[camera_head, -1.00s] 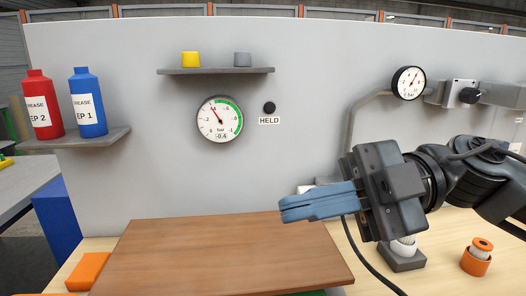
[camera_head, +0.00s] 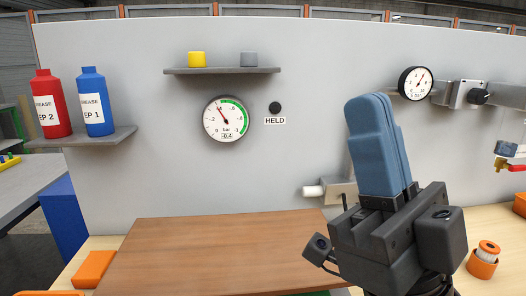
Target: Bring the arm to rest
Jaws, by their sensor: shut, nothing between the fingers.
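My gripper (camera_head: 372,100) is at the right of the head view, its blue fingers pointing up and pressed together with nothing between them. Its dark body (camera_head: 395,235) stands in front of the wall panel and the right end of the bench. A brown wooden board (camera_head: 215,255) lies on the bench to the left of my gripper, apart from it. The gripper hides part of the wall fittings and of the bench behind it.
A wall gauge (camera_head: 229,119) sits beside a HELD label (camera_head: 275,121). A shelf (camera_head: 222,71) bears a yellow and a grey cap. A left shelf (camera_head: 85,139) bears red and blue bottles. A second gauge (camera_head: 415,83) is close right of the fingertips. An orange cup (camera_head: 482,264) stands at right.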

